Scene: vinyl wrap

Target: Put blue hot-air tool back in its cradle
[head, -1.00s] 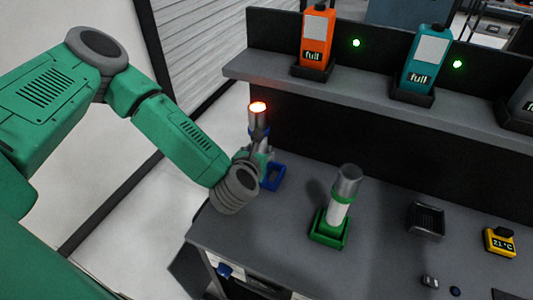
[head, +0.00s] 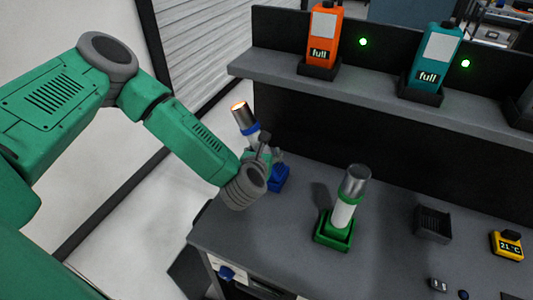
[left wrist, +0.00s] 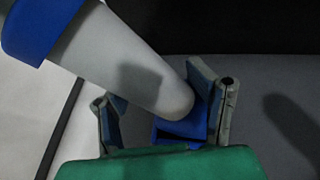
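The blue hot-air tool (head: 245,117) has a white body, a blue ring and a metal nozzle with a glowing tip. It tilts up to the left, above my left gripper (head: 268,155). The blue cradle (head: 280,179) stands on the bench just behind and below that gripper, partly hidden by it. In the left wrist view the fingers (left wrist: 163,115) stand apart. The tool's white rounded end (left wrist: 165,95) lies slantwise between them, against or in front of the right finger. The cradle (left wrist: 183,130) shows between the fingers, under the tool's end. My right gripper is out of view.
A green-ringed tool (head: 344,205) stands in its green cradle (head: 334,232) to the right. A dark tray (head: 433,224) and a yellow meter (head: 507,245) lie farther right. A shelf (head: 380,88) with orange and teal bottles runs above the bench. The bench's left edge is close.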

